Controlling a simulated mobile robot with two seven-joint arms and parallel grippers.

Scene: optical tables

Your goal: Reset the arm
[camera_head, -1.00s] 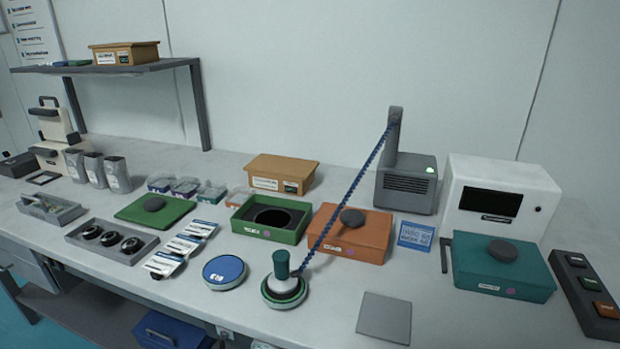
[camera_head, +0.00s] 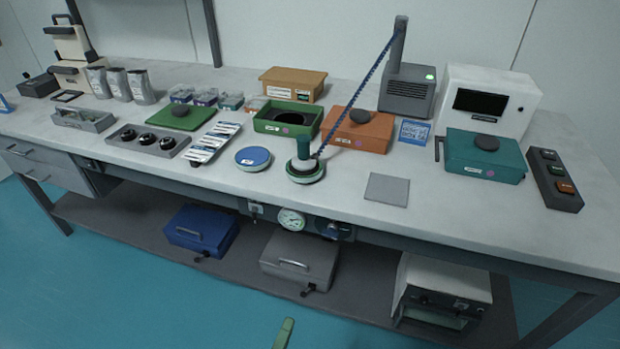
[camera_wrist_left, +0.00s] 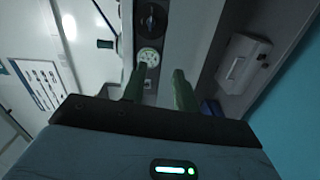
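My left gripper (camera_head: 284,333) shows only as a green fingertip at the bottom edge of the head view, in front of the table and over the blue floor. In the left wrist view my left gripper (camera_wrist_left: 158,80) has its two green fingers apart with nothing between them. The wrist view is turned on its side, with the bench front beyond the fingers. My right gripper is in neither view.
The long bench (camera_head: 420,215) carries a green-handled tool (camera_head: 305,165) on a blue cord, open green box (camera_head: 287,118), orange box (camera_head: 352,132) and teal box (camera_head: 485,156). A lower shelf (camera_head: 130,222) holds a blue case (camera_head: 200,232) and grey case (camera_head: 300,262).

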